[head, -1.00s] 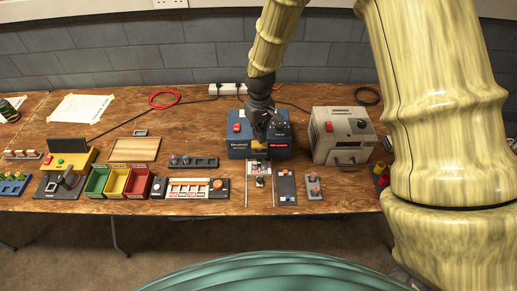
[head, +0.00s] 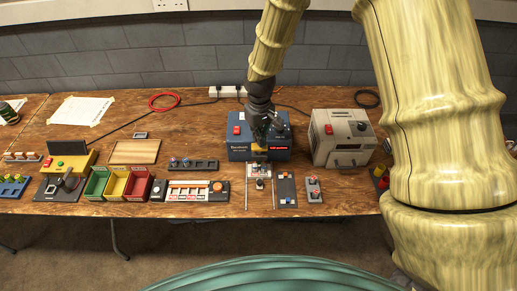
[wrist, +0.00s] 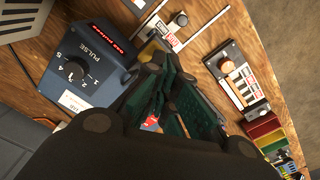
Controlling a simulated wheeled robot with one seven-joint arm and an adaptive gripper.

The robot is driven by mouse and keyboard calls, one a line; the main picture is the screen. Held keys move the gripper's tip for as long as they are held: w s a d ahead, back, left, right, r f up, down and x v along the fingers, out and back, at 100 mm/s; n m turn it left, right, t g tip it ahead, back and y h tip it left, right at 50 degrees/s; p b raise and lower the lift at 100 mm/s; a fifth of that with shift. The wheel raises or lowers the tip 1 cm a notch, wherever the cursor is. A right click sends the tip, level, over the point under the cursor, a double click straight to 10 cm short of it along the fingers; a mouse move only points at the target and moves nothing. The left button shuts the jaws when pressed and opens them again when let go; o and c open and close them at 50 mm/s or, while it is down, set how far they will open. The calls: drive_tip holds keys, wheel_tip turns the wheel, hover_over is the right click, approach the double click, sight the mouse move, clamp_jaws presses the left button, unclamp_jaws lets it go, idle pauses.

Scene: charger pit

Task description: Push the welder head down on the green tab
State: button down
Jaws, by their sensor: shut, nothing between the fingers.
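The blue welder box (head: 238,150) stands at the back middle of the table, with a red switch and a lit red display. In the wrist view the box (wrist: 72,48) shows its PULSE dial. A yellow part (wrist: 150,47), perhaps the welder head, sticks out at its front, partly behind my fingers. My gripper (head: 262,141) is shut and empty, pointing down over the front of the box. In the wrist view my gripper (wrist: 165,72) has its dark green fingers just short of the yellow part. I cannot tell if they touch. I cannot make out the green tab.
A small fixture with two rails (head: 259,184) lies in front of the box. A grey box (head: 325,150) stands close on the right. A strip tray (head: 190,190) and coloured bins (head: 117,186) lie to the left. A red cable (head: 164,101) lies at the back.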

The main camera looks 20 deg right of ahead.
drive_tip(key=shift+f, duration=0.25)
idle(0.4)
drive_tip(key=shift+f+b, duration=0.45)
drive_tip(key=shift+f, duration=1.15)
idle(0.4)
drive_tip(key=shift+r+p, duration=2.35)
drive_tip(key=shift+r, duration=1)
